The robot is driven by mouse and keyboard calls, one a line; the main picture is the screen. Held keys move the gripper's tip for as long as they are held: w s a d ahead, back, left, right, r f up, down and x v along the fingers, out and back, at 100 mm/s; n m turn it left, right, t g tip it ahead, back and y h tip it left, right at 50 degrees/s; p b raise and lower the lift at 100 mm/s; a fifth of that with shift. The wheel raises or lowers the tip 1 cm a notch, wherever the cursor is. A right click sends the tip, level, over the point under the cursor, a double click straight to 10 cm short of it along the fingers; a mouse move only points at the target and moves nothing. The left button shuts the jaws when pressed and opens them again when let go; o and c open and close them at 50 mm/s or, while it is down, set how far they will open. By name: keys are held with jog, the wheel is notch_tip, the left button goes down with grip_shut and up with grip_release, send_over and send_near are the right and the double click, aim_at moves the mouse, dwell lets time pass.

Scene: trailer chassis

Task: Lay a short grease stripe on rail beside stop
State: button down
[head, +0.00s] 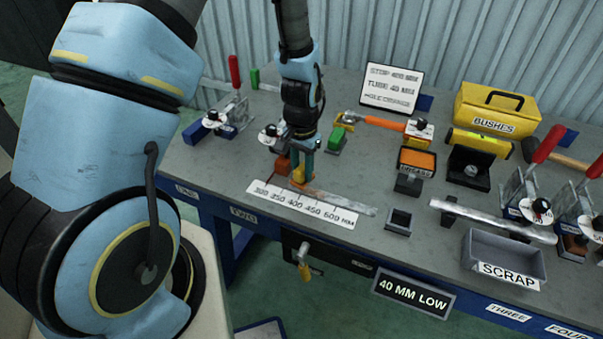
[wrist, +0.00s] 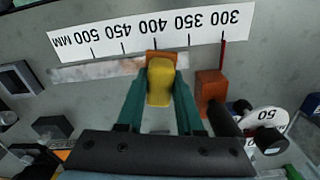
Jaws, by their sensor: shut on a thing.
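My gripper (head: 303,176) is shut on a yellow block-shaped applicator (wrist: 160,85) with an orange tip. In the wrist view the teal fingers flank it, and the tip lies over the end of the rail (wrist: 97,70), a pale, rust-marked strip along the scale. The rail also shows in the head view (head: 345,201). The orange-red stop block (wrist: 210,88) stands just right of the applicator in the wrist view, with a gap between. The stop also shows behind my gripper in the head view (head: 282,164). I cannot tell whether the tip touches the rail.
The white scale (head: 300,203) runs along the bench front. An orange-filled grease box (head: 417,160) stands right of my gripper. A small dark square holder (head: 399,220), a scrap tray (head: 505,258) and a silver tube (head: 490,220) are farther right. Clamps (head: 228,115) stand behind left.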

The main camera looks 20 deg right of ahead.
aim_at(302, 167)
jog(key=shift+r+p, duration=1.6)
jog(key=shift+r, duration=0.95)
jog(key=shift+f, duration=0.15)
